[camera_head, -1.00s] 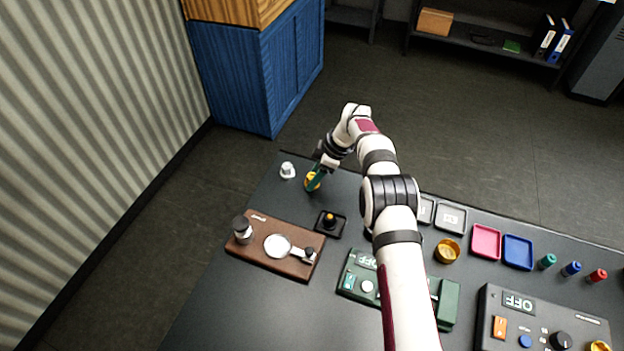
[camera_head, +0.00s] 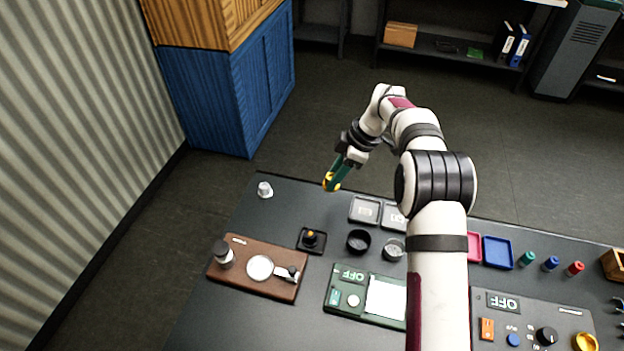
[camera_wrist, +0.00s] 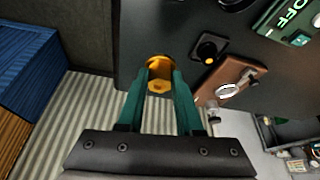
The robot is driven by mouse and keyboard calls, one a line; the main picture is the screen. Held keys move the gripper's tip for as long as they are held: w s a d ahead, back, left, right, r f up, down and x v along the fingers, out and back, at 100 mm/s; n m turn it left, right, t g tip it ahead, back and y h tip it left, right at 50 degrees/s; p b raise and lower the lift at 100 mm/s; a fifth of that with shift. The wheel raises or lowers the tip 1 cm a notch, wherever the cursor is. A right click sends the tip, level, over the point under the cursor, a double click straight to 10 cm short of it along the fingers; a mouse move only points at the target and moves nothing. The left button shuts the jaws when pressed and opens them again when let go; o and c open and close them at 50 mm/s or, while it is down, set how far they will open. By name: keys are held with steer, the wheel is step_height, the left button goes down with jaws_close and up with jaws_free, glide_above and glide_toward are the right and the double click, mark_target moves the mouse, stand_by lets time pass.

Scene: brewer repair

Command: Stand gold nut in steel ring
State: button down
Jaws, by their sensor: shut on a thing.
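The gold nut (camera_head: 331,183) is between the fingertips of my gripper (camera_head: 334,177), above the far edge of the table. In the wrist view the nut (camera_wrist: 160,74) shows as a gold flanged piece between the two green fingers, which are shut on it. A grey, steel-looking ring (camera_head: 394,249) lies on the table, right of a black ring (camera_head: 359,241) and partly close to my arm in the picture. My gripper is up and left of both rings in the picture, apart from them. The underside of the nut is hard to make out.
A black square stand with an orange-tipped peg (camera_head: 311,240) and a brown board (camera_head: 258,268) stand to the left. Small dark trays (camera_head: 365,210) lie behind the rings. A green scale (camera_head: 350,295) is in front. A white knob (camera_head: 265,190) stands at the far left corner.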

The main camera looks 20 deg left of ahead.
steer(key=shift+s+d+r, duration=0.15)
steer(key=shift+s+r, duration=0.05)
steer(key=s+a+n, duration=0.2)
steer(key=s+a, duration=0.1)
steer(key=s, duration=0.3)
steer(key=s+a+f+n+g, duration=0.1)
steer(key=s+a+n, duration=0.1)
steer(key=s+a, duration=0.2)
steer(key=s+a+f+n+g+h, duration=0.1)
steer(key=s+a, duration=0.3)
steer(key=s, duration=0.6)
steer(key=shift+s+a+f+n, duration=0.1)
steer(key=shift+s+n, duration=0.15)
steer(key=shift+n, duration=0.25)
steer(key=shift+s+f, duration=0.15)
steer(key=shift+f, duration=2)
steer(key=shift+f, duration=0.3)
steer(key=shift+f, duration=0.25)
steer(key=shift+f, duration=0.2)
steer(key=shift+c, duration=0.4)
jaws_free()
